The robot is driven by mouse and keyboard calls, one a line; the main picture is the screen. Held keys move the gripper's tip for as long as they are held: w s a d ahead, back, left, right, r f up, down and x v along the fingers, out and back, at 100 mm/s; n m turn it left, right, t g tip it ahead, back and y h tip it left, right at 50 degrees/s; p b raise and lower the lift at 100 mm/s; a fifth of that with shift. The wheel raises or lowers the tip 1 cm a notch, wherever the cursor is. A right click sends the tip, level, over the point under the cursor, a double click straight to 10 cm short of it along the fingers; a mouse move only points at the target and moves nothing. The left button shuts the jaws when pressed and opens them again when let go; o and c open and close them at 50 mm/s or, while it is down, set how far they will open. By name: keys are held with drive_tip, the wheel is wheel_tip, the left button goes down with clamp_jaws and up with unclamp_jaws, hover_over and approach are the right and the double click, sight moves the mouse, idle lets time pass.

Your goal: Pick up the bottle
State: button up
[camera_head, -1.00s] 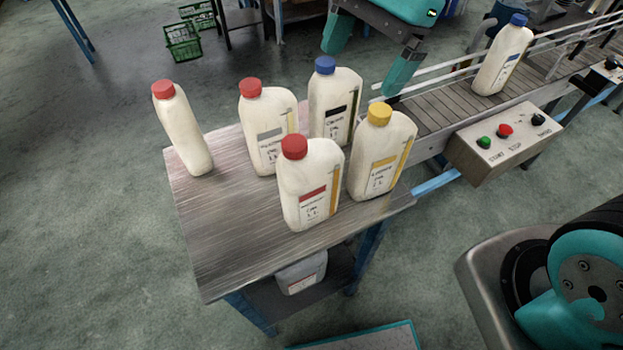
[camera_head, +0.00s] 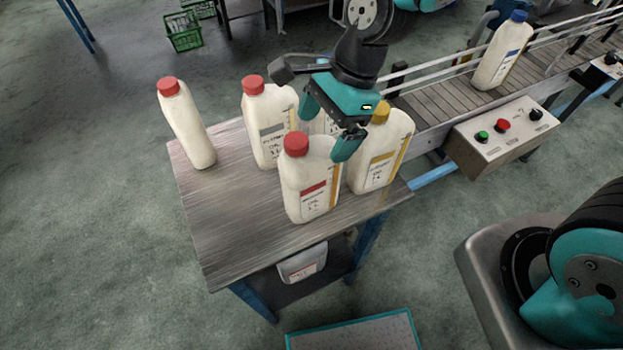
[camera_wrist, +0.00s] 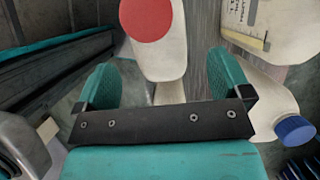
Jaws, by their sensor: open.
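Several white bottles stand on a metal table (camera_head: 222,245). In the head view, a red-capped bottle with a red label (camera_head: 311,195) is at the front, a yellow-capped one (camera_head: 374,165) right of it, a red-capped one (camera_head: 266,130) behind, and another red-capped one (camera_head: 190,130) far left. The blue-capped bottle (camera_head: 323,122) is mostly hidden behind my gripper (camera_head: 327,132). My gripper is open and empty, above the group. In the wrist view, a red-capped bottle (camera_wrist: 160,63) lies ahead between the fingers (camera_wrist: 162,75); the blue-capped bottle (camera_wrist: 262,105) is beside the right finger.
A conveyor (camera_head: 440,110) with rails and another blue-capped bottle (camera_head: 502,52) runs at right. A button box (camera_head: 505,140) sits on its near side. A container (camera_head: 303,263) is on the table's lower shelf. The table's front left is clear.

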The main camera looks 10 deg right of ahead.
sight(316, 144)
drive_tip(key=shift+p+x, duration=0.75)
drive_tip(key=shift+x, duration=1.55)
drive_tip(key=shift+s+a+r, duration=0.1)
drive_tip(key=shift+a, duration=0.05)
clamp_jaws()
drive_tip(key=shift+r, duration=0.15)
